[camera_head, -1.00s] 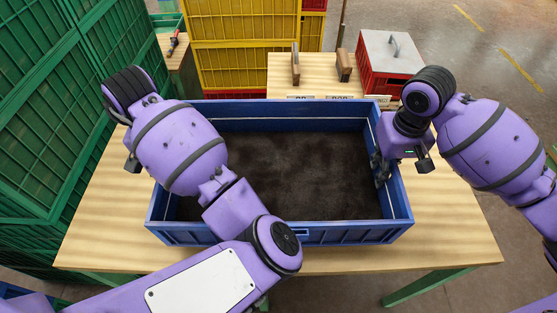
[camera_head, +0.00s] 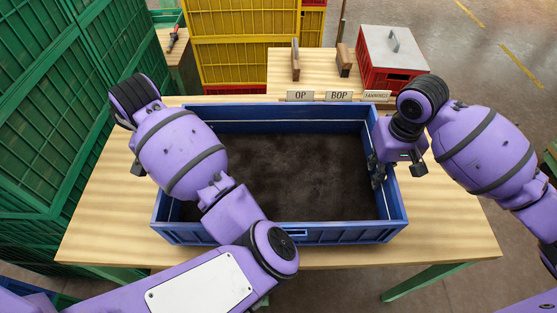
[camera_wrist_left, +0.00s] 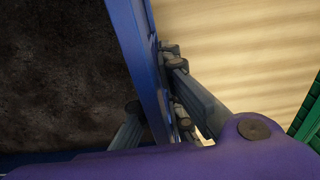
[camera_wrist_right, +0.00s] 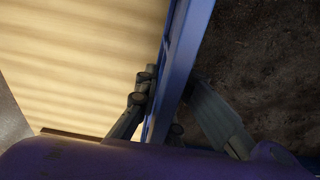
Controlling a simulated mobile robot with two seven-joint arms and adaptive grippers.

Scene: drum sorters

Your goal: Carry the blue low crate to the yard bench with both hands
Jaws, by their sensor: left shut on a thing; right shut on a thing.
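The blue low crate (camera_head: 300,235) is over the wooden bench top (camera_head: 100,215), level, with dark loose material (camera_head: 290,170) spread over its floor. I cannot tell whether its underside touches the bench. My right gripper (camera_head: 378,168) is shut on the crate's right wall; in the right wrist view its fingers (camera_wrist_right: 175,108) sit on both sides of the wall.
Signs reading OP (camera_head: 300,96) and BOP (camera_head: 339,96) stand just behind the crate, beside a red crate with a grey lid (camera_head: 392,60). Green crates (camera_head: 45,110) stack high at left, yellow crates (camera_head: 235,45) behind. Bare bench shows either side.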

